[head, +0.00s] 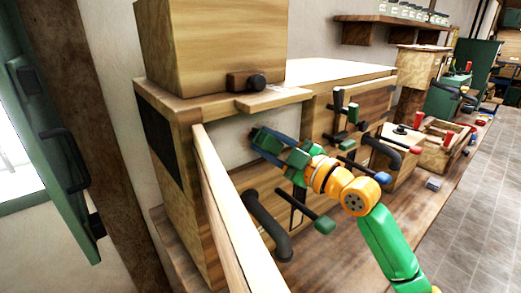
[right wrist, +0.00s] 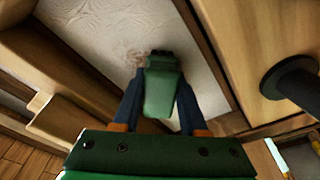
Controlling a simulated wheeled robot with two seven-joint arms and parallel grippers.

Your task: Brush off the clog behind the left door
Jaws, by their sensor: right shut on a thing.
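The left door (head: 228,208) of the wooden cabinet stands open and shows nearly edge-on in the head view. Behind it is a pale panel (head: 232,148), which also shows as a white textured surface in the right wrist view (right wrist: 105,35). A faint brownish smudge (right wrist: 130,56) marks that surface; I cannot tell for sure that it is the clog. My right gripper (head: 272,143) is in the opening, shut on a green block-like thing (right wrist: 162,92), perhaps the brush. Its end is close to the smudge; contact is unclear. My left gripper is not in view.
A wooden box (head: 210,50) with a dark knob tops the cabinet. A dark curved handle (head: 266,225) and a green-ended lever (head: 312,218) are near my right arm. A wooden tool crate (head: 437,150) stands farther right on the bench. A green window shutter (head: 60,150) is at left.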

